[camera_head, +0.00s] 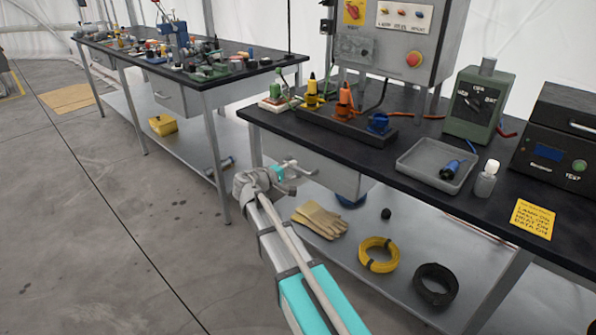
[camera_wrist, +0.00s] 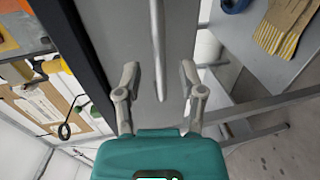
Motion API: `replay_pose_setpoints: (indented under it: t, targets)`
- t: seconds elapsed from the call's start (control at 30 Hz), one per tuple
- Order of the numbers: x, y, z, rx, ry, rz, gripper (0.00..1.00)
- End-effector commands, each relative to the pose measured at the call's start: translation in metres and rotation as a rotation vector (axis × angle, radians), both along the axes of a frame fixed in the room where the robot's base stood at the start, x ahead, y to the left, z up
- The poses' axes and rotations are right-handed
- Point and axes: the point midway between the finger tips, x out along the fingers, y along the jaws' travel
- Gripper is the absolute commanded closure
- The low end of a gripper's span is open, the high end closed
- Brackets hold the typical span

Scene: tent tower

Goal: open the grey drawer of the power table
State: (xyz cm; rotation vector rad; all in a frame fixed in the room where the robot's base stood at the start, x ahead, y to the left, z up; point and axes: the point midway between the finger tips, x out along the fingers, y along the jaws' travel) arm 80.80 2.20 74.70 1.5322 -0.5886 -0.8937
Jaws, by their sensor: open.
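The power table (camera_head: 420,175) has a black top. Its grey drawer (camera_head: 338,174) hangs under the left end and looks shut, its front partly hidden by my gripper. My gripper (camera_head: 297,174) is in front of the drawer, fingers apart. In the wrist view the grey drawer front (camera_wrist: 171,95) fills the middle, with a long bar handle (camera_wrist: 157,45) across it. My open gripper (camera_wrist: 158,70) has one finger on each side of the handle, with gaps on both sides. I cannot tell how far the fingertips are from the drawer front.
Work gloves (camera_head: 320,220), a yellow coil (camera_head: 379,255) and a black coil (camera_head: 436,286) lie on the lower shelf. A grey tray (camera_head: 408,165) and a green box (camera_head: 478,105) stand on top. Another bench (camera_head: 215,75) stands to the left. The floor (camera_head: 90,230) at left is clear.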

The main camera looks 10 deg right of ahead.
Motion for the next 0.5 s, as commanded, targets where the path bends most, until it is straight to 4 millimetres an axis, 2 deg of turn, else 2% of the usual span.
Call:
replay_pose_setpoints:
  t: [0.2,0.5]
  targets:
    - [0.013,-0.017,-0.005,0.000,0.000,0.000,0.49]
    - [0.017,-0.024,-0.006,0.000,0.000,0.000,0.49]
